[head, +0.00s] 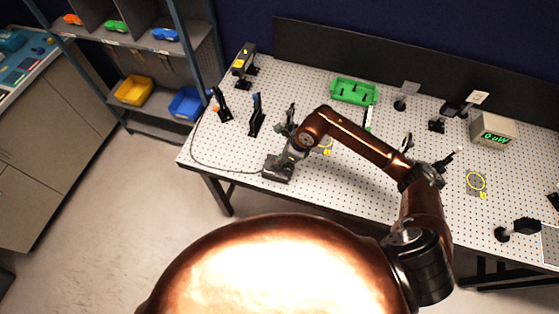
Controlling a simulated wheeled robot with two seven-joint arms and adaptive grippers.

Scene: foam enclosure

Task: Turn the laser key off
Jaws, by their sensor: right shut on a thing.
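My right arm reaches from the right over the perforated optical table (340,190). My right gripper (284,163) points down at the table's near left edge. It is shut on a small part at a dark box (275,176), which looks like the laser's key box. The key itself is hidden by the fingers, so its turn position cannot be seen. A thin cable runs from the box leftward along the table edge. A black unit with a yellow label (243,62), perhaps the laser, stands at the back left. My left gripper is out of view.
Dark optic mounts (256,115) stand just behind and left of my right gripper. A green tray (354,91) lies at the back. A meter with a green display (494,131) and more mounts stand at right. Shelves with coloured bins (134,90) are at left.

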